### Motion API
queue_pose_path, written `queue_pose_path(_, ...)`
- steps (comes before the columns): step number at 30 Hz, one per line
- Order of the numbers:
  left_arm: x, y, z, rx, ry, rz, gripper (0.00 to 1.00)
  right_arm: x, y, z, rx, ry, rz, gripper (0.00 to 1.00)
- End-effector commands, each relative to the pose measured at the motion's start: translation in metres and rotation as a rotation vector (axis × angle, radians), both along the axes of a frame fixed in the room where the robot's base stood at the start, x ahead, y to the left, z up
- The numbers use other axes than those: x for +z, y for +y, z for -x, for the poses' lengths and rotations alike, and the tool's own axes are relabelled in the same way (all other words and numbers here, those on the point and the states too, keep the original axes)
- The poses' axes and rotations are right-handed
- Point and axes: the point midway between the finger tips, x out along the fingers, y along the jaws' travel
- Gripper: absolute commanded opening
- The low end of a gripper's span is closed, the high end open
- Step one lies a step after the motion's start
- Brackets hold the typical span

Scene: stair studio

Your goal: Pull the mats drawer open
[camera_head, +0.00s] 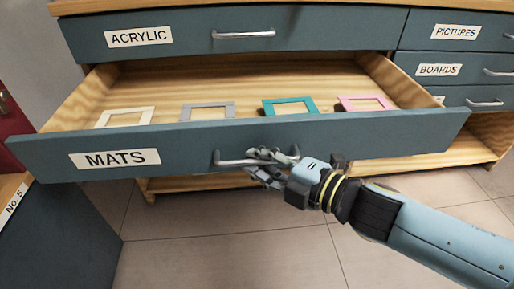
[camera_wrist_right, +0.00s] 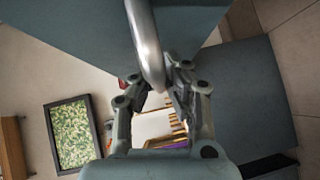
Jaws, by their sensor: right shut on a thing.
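The mats drawer (camera_head: 330,133) has a blue-grey front with a white label reading MATS (camera_head: 115,158). It stands well out from the cabinet, and its wooden inside shows. Its metal bar handle (camera_head: 230,161) is at the middle of the front. My right gripper (camera_head: 268,165) is shut on the right part of this handle. In the right wrist view, the handle (camera_wrist_right: 146,45) runs down between the two fingers of the gripper (camera_wrist_right: 164,92). My left gripper is in neither view.
A cream frame (camera_head: 126,117), a grey one (camera_head: 207,111), a teal one (camera_head: 291,106) and a pink one (camera_head: 366,104) lie in the drawer. The ACRYLIC drawer (camera_head: 330,28) above is shut. A blue-grey unit (camera_head: 65,225) stands at the lower left. Tiled floor (camera_head: 210,245) shows below.

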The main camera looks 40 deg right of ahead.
Motion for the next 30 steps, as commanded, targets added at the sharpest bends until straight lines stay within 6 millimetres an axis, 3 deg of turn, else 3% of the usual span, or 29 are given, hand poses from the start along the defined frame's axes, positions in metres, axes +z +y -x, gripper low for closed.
queue_pose_path(13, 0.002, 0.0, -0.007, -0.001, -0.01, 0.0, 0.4, 0.005, 0.004, 0.002, 0.004, -0.011, -0.006, 0.0)
queue_pose_path(15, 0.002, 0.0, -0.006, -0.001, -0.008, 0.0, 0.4, 0.005, 0.004, 0.002, 0.004, -0.011, -0.005, 0.15)
queue_pose_path(20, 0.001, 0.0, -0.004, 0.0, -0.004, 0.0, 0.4, 0.004, 0.003, 0.002, 0.004, -0.008, -0.004, 0.34)
queue_pose_path(30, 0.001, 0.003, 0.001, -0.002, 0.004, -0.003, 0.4, 0.002, 0.002, 0.007, 0.002, -0.003, -0.003, 0.34)
